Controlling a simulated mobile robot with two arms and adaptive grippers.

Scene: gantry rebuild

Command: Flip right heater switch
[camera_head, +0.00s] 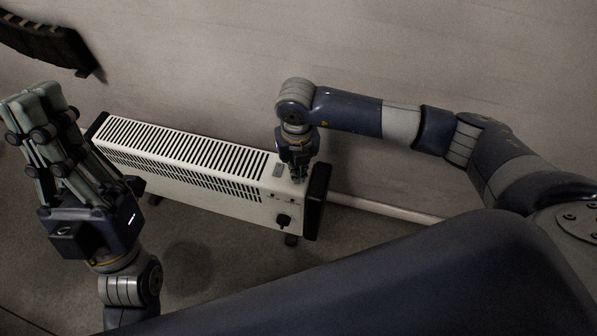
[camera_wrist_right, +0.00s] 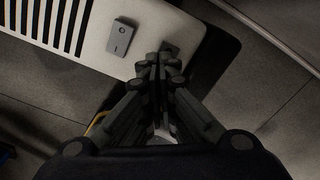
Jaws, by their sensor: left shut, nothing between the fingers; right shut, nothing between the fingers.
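A white heater (camera_head: 190,185) with slotted vents and dark end caps stands along the wall in the head view. Two switches sit on the right end of its top. The left switch (camera_head: 278,170) is in plain sight; it also shows in the right wrist view (camera_wrist_right: 122,37) as a grey rocker. The right switch (camera_wrist_right: 170,47) is mostly hidden behind my fingertips. My right gripper (camera_head: 298,178) points down at that spot, shut and empty. Whether it touches the switch, I cannot tell. My left gripper (camera_head: 36,98) is shut and empty, raised at the left.
The heater's dark right end cap (camera_head: 317,200) is close beside my right gripper. A dark rack-like object (camera_head: 45,42) is on the wall at upper left. Floor in front of the heater is clear.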

